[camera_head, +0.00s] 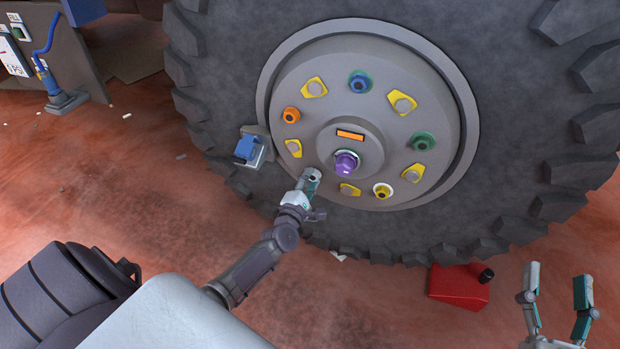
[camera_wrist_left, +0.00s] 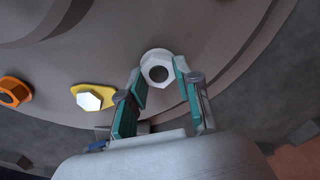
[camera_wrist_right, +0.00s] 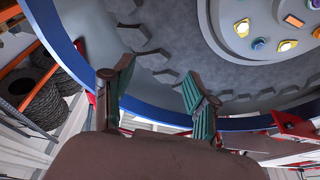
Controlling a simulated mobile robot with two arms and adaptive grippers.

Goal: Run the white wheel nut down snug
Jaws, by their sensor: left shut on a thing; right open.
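The white wheel nut (camera_wrist_left: 158,70) sits on the lower left of the wheel's nut ring, against the grey wheel face (camera_wrist_left: 225,75). It shows in the left wrist view between the fingers of my left gripper (camera_wrist_left: 160,76), which is shut on its sides. In the head view my left gripper (camera_head: 312,176) reaches the lower left of the wheel and mostly hides this nut. How far the nut is run down cannot be told. My right gripper (camera_head: 556,280) is open and empty at the lower right, away from the wheel face; it also shows in the right wrist view (camera_wrist_right: 163,72).
Orange (camera_head: 291,115), blue (camera_head: 360,81), green (camera_head: 423,141) and yellow (camera_head: 383,190) nuts sit around the ring, with yellow-tagged nuts between. A purple part (camera_head: 346,163) is at the hub. A blue-and-grey piece (camera_head: 249,148) is beside the rim. A red block (camera_head: 458,287) lies on the floor.

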